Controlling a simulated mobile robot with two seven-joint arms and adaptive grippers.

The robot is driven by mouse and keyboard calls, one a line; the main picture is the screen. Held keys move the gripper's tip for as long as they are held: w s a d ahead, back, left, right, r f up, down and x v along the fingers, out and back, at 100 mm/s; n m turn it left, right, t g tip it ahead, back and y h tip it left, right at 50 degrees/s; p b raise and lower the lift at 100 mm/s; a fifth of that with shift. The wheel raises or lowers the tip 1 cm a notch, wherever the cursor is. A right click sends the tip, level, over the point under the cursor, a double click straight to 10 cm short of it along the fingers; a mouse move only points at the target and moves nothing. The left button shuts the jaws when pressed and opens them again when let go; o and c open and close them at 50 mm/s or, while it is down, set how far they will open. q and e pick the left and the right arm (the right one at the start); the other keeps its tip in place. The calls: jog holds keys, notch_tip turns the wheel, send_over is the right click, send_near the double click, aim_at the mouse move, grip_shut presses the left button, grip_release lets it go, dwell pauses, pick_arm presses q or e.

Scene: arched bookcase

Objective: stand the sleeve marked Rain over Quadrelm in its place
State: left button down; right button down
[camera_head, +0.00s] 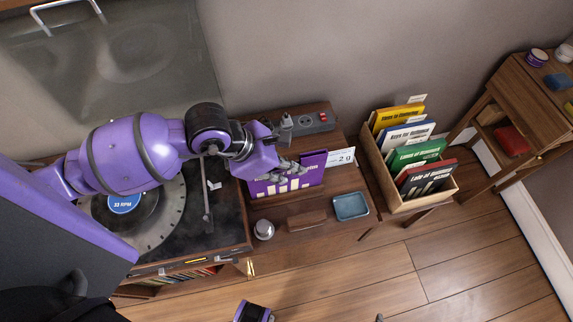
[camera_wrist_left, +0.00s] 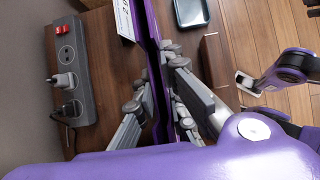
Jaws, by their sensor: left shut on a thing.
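My left gripper (camera_head: 283,172) is shut on a purple sleeve (camera_head: 312,168) above the wooden cabinet, just right of the turntable. The sleeve has pale blocks along its lower part; its title is too small to read. In the left wrist view the sleeve (camera_wrist_left: 150,30) shows nearly edge-on between the fingers (camera_wrist_left: 160,88). A wooden crate (camera_head: 407,205) stands to the right. It holds yellow, white-and-blue, green and dark red-and-black sleeves, with white tabs sticking up among them. Part of my right arm shows in the left wrist view (camera_wrist_left: 285,72); its jaws are unclear.
A turntable (camera_head: 165,225) fills the cabinet's left part. A power strip (camera_head: 313,122), a "2 g" card (camera_head: 342,157), a blue tray (camera_head: 351,206), a brown block (camera_head: 307,221) and a metal knob-like object (camera_head: 264,229) surround the held sleeve. A wooden shelf unit (camera_head: 525,95) stands far right.

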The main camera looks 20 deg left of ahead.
pick_arm(q)
jog(key=shift+f, duration=0.45)
jog(key=c, duration=1.7)
grip_release()
jog(key=shift+c, duration=0.2)
jog(key=shift+r, duration=0.1)
jog(key=v, duration=1.2)
